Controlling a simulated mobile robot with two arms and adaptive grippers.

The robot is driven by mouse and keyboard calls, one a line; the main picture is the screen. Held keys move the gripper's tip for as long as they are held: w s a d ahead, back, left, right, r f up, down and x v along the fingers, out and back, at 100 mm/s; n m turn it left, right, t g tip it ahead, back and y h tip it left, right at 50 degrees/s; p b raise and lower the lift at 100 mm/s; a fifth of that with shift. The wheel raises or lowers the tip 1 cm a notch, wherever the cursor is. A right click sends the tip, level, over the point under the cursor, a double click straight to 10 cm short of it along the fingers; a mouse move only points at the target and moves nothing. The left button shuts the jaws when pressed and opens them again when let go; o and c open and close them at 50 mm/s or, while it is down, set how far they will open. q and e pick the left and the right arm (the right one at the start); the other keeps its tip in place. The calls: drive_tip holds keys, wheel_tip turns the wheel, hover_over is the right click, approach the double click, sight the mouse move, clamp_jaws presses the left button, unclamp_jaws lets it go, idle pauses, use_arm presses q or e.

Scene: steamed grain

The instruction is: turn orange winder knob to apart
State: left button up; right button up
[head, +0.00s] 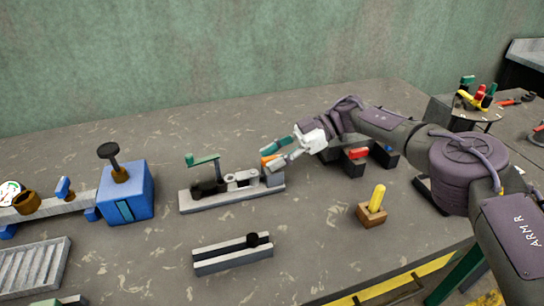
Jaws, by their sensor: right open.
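The orange winder knob (268,160) sits at the right end of a low grey winder base (230,198). The base also carries a green-handled crank (203,160) at its left end and small grey parts in the middle. My right gripper (272,155) reaches in from the right with its fingers open. One finger is behind the knob and one in front of it, and they partly hide it. I cannot tell whether either finger touches the knob. My left gripper is out of view.
A blue box (126,191) with a black-topped post stands left of the winder. A grey slotted rail (233,254) lies in front. A yellow peg in a wooden block (371,212) stands to the right. Red and black blocks (356,160) sit beneath my right arm.

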drive_tip(key=v, duration=0.6)
drive_tip(key=shift+d+r, duration=0.15)
drive_tip(key=shift+d, duration=0.25)
drive_tip(key=shift+w, duration=0.1)
